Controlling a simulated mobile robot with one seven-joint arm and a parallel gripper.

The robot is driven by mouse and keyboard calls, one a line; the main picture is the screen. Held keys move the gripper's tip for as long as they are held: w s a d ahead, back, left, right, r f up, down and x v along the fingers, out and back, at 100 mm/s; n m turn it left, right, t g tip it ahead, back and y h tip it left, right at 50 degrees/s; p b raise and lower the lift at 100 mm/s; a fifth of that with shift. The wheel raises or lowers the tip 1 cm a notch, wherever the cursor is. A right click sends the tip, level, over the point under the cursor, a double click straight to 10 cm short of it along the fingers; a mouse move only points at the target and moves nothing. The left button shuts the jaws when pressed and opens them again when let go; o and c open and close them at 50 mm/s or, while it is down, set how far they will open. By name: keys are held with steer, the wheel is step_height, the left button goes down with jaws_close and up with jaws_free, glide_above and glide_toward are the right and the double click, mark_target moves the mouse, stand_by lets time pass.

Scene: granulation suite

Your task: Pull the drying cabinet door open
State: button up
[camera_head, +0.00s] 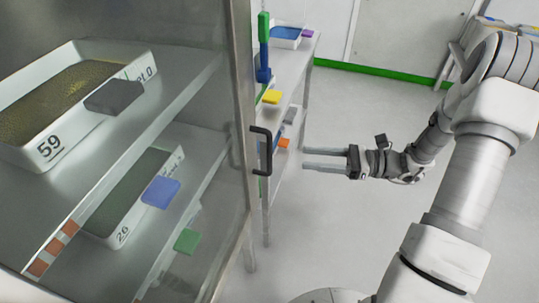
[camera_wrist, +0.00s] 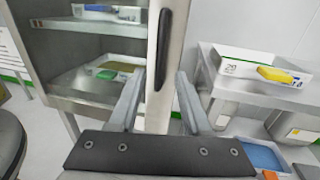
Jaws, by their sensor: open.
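The drying cabinet (camera_head: 225,60) fills the left of the head view, with shelves showing behind its glass door. The door appears shut. Its black, bar-shaped handle (camera_head: 268,150) stands upright on the door's right frame; it also shows in the wrist view (camera_wrist: 167,45), near top centre. My gripper (camera_head: 304,159) is to the right of the handle with its two fingers pointing at it. The fingers are spread, empty and apart from the handle. In the wrist view, the door's frame post (camera_wrist: 158,100) shows between the fingers, with the handle beyond their tips.
Inside are white trays numbered 59 (camera_head: 48,150) and 26 (camera_head: 122,237), with colored tags. Beside the cabinet, a shelf rack (camera_head: 305,50) holds a yellow block (camera_head: 271,97) and other items. The grey floor (camera_head: 340,230) right of the door is open.

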steer(key=b, duration=0.1)
glide_above(270, 171)
steer(key=shift+w+a, duration=0.1)
steer(key=shift+w, duration=0.25)
jaws_close()
stand_by(1.3)
